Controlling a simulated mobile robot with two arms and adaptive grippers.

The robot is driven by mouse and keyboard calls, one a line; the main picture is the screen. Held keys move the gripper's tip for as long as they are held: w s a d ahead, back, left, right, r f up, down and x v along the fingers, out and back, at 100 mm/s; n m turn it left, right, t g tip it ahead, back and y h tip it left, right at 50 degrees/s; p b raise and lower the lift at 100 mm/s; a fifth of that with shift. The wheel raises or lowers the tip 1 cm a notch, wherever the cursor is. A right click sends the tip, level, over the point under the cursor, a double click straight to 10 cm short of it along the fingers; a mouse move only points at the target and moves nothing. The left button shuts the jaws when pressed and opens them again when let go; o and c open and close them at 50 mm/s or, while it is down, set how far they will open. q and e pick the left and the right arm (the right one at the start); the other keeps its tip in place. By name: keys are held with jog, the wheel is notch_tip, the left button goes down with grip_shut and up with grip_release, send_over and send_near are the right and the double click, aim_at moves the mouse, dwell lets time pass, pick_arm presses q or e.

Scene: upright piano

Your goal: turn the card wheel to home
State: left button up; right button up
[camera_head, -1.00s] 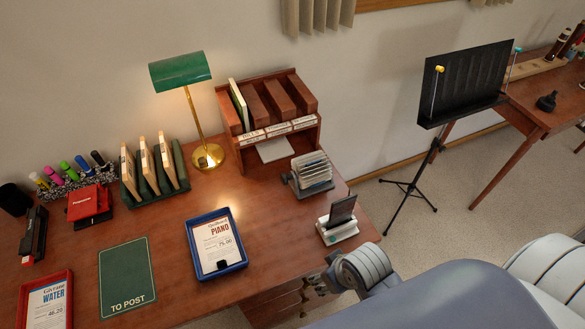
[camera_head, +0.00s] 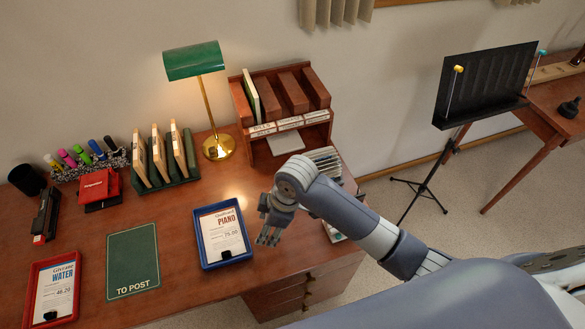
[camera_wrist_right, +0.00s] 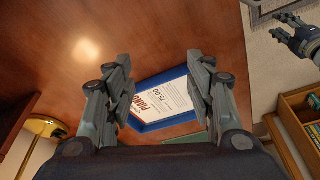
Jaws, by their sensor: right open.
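The card wheel (camera_head: 325,157), a rack of pale cards, stands on the right of the desk by the pigeonhole shelf. My right forearm hides most of it in the head view, so I cannot read which card faces up. My right gripper (camera_head: 268,236) hangs left of the wheel, near the right edge of the blue PIANO tray. In the right wrist view the right gripper (camera_wrist_right: 160,65) is open and empty, with the blue tray (camera_wrist_right: 160,100) seen between its fingers. My left gripper (camera_wrist_right: 284,28) shows at the upper right there; its jaw state is unclear.
The wooden shelf (camera_head: 285,95) stands behind the wheel, with a green lamp (camera_head: 194,60) to its left. A small stand (camera_head: 335,236) is partly hidden under my arm. A green mat (camera_head: 133,262) and red tray (camera_head: 36,312) lie left. A music stand (camera_head: 482,85) is right.

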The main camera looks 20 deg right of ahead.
jog(key=w+d+r+n+g+h, duration=0.1)
jog(key=w+d+r+n+h, duration=0.15)
jog(key=w+d+r, duration=0.45)
jog(key=w+d+r+n+h, duration=0.1)
jog(key=w+d+r+n, duration=0.25)
jog(key=w, duration=0.55)
jog(key=shift+m, duration=0.5)
jog(key=f, duration=0.3)
jog(key=f+p, duration=0.1)
jog(key=f, duration=0.6)
jog(key=shift+s+d+f+p, duration=0.25)
jog(key=shift+d+f+p, duration=0.1)
jog(key=shift+d, duration=0.05)
